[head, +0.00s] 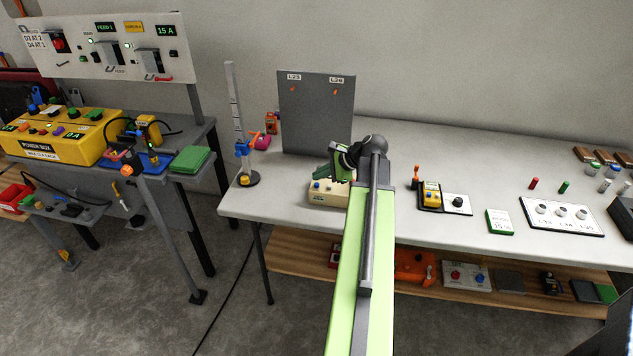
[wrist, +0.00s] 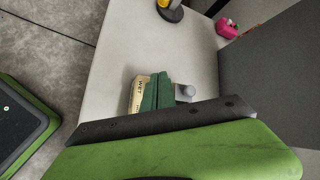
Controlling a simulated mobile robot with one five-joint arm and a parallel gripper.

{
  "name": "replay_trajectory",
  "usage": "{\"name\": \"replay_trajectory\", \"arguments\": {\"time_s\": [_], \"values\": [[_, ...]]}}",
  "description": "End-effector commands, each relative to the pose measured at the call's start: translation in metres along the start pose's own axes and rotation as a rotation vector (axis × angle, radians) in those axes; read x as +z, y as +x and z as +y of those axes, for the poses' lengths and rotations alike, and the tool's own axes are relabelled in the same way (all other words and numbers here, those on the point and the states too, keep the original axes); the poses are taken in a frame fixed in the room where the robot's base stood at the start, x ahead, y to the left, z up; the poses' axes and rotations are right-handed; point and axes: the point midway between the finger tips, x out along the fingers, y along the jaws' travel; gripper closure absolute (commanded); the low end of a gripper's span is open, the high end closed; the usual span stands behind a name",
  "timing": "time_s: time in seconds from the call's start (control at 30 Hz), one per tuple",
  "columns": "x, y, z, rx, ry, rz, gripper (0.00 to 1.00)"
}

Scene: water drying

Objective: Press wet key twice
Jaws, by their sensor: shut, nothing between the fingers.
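A small cream box (head: 330,197) stands on the white table, in front of the grey upright panel. A blue key (head: 317,186) shows on its top in the head view. In the wrist view the cream box (wrist: 137,97) carries the printed word WET near its edge. My gripper (head: 338,174) is shut and empty, pointing down over the box. In the wrist view its green fingers (wrist: 157,92) cover much of the box top, so the wet key itself is hidden there. I cannot tell whether the fingertips touch a key.
The grey panel (head: 316,108) rises close behind the box. A stand with a scale post (head: 235,120) and a pink object (head: 262,142) are to the left. A yellow device on a black tray (head: 431,195) is to the right. The table between them is clear.

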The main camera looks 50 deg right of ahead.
Motion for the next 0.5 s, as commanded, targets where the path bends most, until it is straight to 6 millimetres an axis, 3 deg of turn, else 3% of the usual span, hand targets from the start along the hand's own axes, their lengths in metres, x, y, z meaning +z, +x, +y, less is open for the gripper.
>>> {"name": "replay_trajectory", "arguments": {"time_s": [0.27, 0.5], "values": [[0.001, -0.001, -0.001, 0.000, 0.000, 0.000, 1.00], [0.015, -0.020, -0.014, 0.000, 0.000, 0.000, 1.00]]}}
